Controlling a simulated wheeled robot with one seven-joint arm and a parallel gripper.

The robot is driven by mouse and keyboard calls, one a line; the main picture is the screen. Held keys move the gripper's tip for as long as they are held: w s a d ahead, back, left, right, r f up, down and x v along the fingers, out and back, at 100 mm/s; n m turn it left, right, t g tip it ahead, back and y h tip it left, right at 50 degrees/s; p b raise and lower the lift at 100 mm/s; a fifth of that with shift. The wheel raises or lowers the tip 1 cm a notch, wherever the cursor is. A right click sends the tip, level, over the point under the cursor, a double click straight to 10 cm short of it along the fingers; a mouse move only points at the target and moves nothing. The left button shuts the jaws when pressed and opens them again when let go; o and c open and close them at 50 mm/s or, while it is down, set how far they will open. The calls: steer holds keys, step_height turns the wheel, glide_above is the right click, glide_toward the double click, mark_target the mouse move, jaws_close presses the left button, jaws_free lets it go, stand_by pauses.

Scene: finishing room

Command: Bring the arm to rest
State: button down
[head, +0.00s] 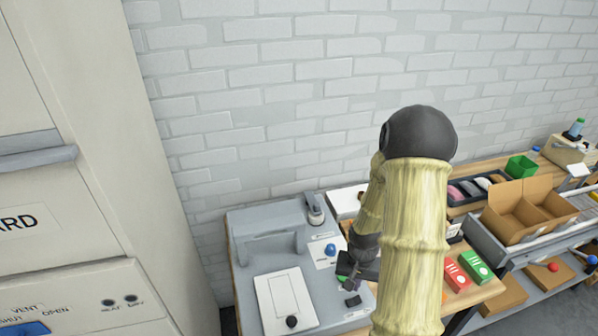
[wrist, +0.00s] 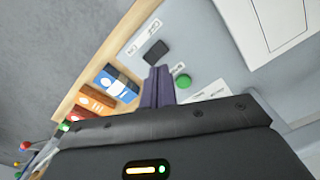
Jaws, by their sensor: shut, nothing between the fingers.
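My arm rises in the middle of the head view, with its forearm bent down toward the bench. My gripper (head: 350,280) hangs low over the front right part of a grey machine (head: 240,232). In the wrist view its two dark fingers (wrist: 158,84) are together with nothing between them. The fingertips point at the machine's grey panel, between a black square button (wrist: 155,52) and a green round button (wrist: 183,81). I cannot tell whether they touch the panel. My arm hides part of the bench behind it.
The grey machine has a white plate (head: 285,298) and a blue knob (head: 331,250). Red (head: 457,276) and green (head: 476,265) boxes lie to the right on the wooden bench. An open cardboard box (head: 525,215) stands farther right. A tall cream cabinet (head: 70,110) stands left.

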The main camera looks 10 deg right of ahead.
steer(key=s+a+r+n+t, duration=0.1)
steer(key=s+a+r+n, duration=0.1)
steer(key=a+r, duration=0.4)
steer(key=s+a+r+n+t+b, duration=0.1)
steer(key=s+a+r+n, duration=0.2)
steer(key=r, duration=0.7)
steer(key=s+a, duration=0.1)
steer(key=a, duration=0.1)
steer(key=shift+a+r+n+t, duration=0.15)
steer(key=shift+a+n+t, duration=0.15)
steer(key=shift+a, duration=0.05)
steer(key=shift+s, duration=0.1)
